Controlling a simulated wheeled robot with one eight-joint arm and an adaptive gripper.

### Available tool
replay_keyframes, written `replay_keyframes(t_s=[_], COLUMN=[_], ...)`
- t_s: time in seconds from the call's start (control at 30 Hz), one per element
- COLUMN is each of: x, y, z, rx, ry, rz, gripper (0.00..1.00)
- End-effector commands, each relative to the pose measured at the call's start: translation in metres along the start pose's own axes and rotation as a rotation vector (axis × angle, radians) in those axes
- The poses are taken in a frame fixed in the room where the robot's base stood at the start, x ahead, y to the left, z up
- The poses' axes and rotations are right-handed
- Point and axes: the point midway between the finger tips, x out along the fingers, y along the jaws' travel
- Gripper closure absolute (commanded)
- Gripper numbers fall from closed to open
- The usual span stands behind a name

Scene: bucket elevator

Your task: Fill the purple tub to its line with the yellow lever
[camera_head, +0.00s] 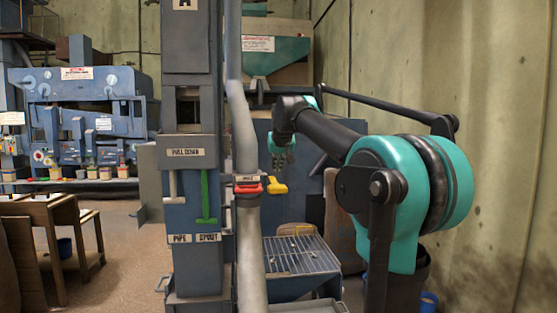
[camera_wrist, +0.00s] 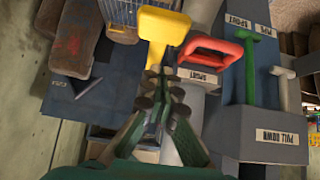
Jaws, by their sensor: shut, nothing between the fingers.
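The yellow lever (camera_head: 278,187) sticks out to the right of the grey pipe, beside a red handle (camera_head: 249,189). In the wrist view the yellow lever (camera_wrist: 163,25) shows its wide handle just beyond my fingertips. My gripper (camera_head: 281,163) points down above the yellow lever in the head view. In the wrist view my gripper (camera_wrist: 166,78) is shut with nothing held, its tips overlapping the lever's stem in the picture. Whether they touch it I cannot tell. I cannot make out the purple tub in either view.
A green handle (camera_head: 207,197) and a pale handle (camera_head: 171,185) hang on the column left of the red one, under a "PULL DOWN" label. A slotted metal grate (camera_head: 292,255) lies below the yellow lever. A concrete wall (camera_head: 480,90) stands at the right.

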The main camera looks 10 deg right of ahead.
Motion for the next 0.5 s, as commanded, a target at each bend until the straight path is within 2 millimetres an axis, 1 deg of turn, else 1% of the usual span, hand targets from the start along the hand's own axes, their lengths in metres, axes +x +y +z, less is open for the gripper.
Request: replay_keyframes(t_s=[0.03,0.1,0.2,0.33,0.5], x=[0.011,0.024,0.034,0.045,0.051], y=[0.0,0.0,0.0,0.0,0.0], z=[0.0,0.0,0.011,0.021,0.028], rx=[0.0,0.0,0.0,0.0,0.0], ry=[0.0,0.0,0.0,0.0,0.0], rz=[0.0,0.0,0.0,0.0,0.0], gripper=[1.0,1.0,1.0,1.0,1.0])
